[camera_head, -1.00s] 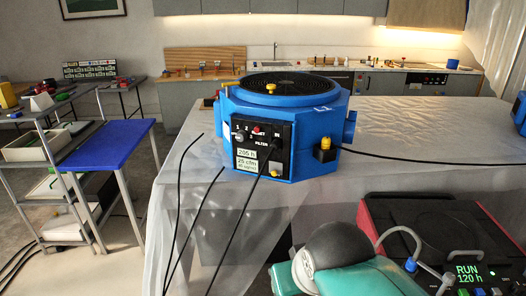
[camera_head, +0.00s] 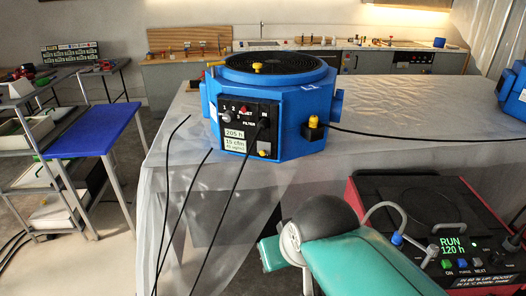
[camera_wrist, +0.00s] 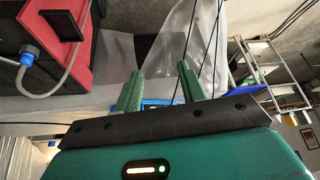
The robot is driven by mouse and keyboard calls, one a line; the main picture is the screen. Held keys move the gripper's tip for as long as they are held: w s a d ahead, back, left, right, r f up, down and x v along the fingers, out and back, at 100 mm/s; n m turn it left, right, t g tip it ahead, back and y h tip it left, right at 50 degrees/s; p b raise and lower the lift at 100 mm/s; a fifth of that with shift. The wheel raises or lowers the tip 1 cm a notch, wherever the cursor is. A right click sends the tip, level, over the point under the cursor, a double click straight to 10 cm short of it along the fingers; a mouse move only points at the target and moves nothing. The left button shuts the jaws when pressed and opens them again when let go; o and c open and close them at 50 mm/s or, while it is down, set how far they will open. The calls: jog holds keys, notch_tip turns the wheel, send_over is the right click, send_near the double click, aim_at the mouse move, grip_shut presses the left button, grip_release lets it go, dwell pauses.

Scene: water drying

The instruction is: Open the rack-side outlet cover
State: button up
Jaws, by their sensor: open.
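A blue many-sided air machine (camera_head: 300,148) stands on the sheet-covered table in the head view. It has a round black grille on top with a yellow knob (camera_head: 257,68). A black panel (camera_head: 246,124) on its front carries switches and a "205 h" label. Blue fittings stick out from its sides. The left side, facing the rack, is seen edge-on, so I cannot make out an outlet cover there. My gripper (camera_wrist: 160,72) is open in the wrist view, its two green fingers apart with nothing held. A bit of blue shows beyond and between them; I cannot tell what part it is.
A red unit (camera_head: 430,210) reading "RUN 120 h" stands close at right. Black cables run down the sheet's front and rightward from the machine. A metal rack (camera_head: 42,148) and a blue-topped stand (camera_head: 95,134) are at left, with open floor before the table.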

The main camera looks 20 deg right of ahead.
jog(key=w+a+t+y, duration=0.2)
jog(key=w+a, duration=0.1)
jog(key=w, duration=0.9)
jog(key=m+t+h, duration=0.7)
jog(key=h, duration=0.5)
send_near(262, 154)
jog(key=x, duration=0.8)
grip_shut()
